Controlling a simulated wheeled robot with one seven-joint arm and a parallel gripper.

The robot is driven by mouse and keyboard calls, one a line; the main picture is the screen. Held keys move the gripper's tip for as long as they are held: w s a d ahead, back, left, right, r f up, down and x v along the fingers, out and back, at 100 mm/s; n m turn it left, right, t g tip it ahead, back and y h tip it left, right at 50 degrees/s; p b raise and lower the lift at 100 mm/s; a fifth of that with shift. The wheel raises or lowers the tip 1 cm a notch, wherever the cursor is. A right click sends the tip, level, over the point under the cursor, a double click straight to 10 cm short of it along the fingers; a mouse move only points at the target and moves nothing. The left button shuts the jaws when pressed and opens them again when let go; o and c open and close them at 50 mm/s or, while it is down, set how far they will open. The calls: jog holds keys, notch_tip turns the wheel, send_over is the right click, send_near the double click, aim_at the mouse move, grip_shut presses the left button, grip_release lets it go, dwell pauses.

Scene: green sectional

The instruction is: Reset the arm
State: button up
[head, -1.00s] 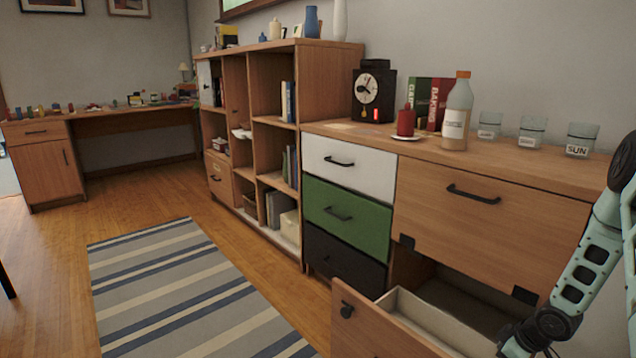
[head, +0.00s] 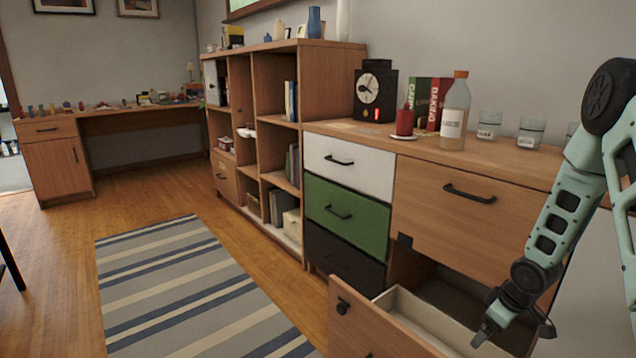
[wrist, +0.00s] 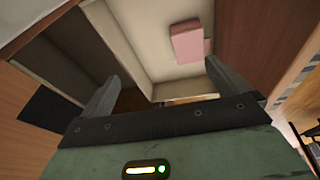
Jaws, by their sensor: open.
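My arm comes in from the right in the head view and bends down to my gripper (head: 515,330), just above the right end of the open lower drawer (head: 440,320). In the wrist view my gripper (wrist: 165,90) has its two fingers spread wide with nothing between them. Beyond them the pale inside of the drawer (wrist: 145,40) shows. A pink block-like thing (wrist: 187,42) lies in it, apart from the fingers.
The wooden upper drawer front (head: 470,205) is closed, close to my arm. The striped rug (head: 190,290) is clear.

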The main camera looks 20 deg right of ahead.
jog(key=s+a+r+m, duration=0.2)
jog(key=a+r, duration=0.8)
jog(key=a, duration=0.1)
jog(key=s+a+r+m, duration=0.1)
jog(key=s+a+r, duration=0.2)
jog(key=a+r, duration=0.75)
jog(key=s+a+f+n+g+b, duration=0.15)
jog(key=s+a+n, duration=0.25)
jog(key=s+a, duration=0.45)
jog(key=s+a+f+n+g+b, duration=0.1)
jog(key=s+a+n+g+b, duration=0.15)
jog(key=s+a, duration=0.65)
jog(key=w+a+r+p, duration=0.1)
jog(key=r+p, duration=1.8)
jog(key=w+a+r+t+p, duration=0.1)
jog(key=w+r+p, duration=0.1)
jog(key=r+p, duration=1.7)
jog(key=shift+w+a+y, duration=0.15)
jog(key=shift+a+y, duration=0.15)
jog(key=shift+y, duration=0.1)
jog(key=shift+n, duration=0.25)
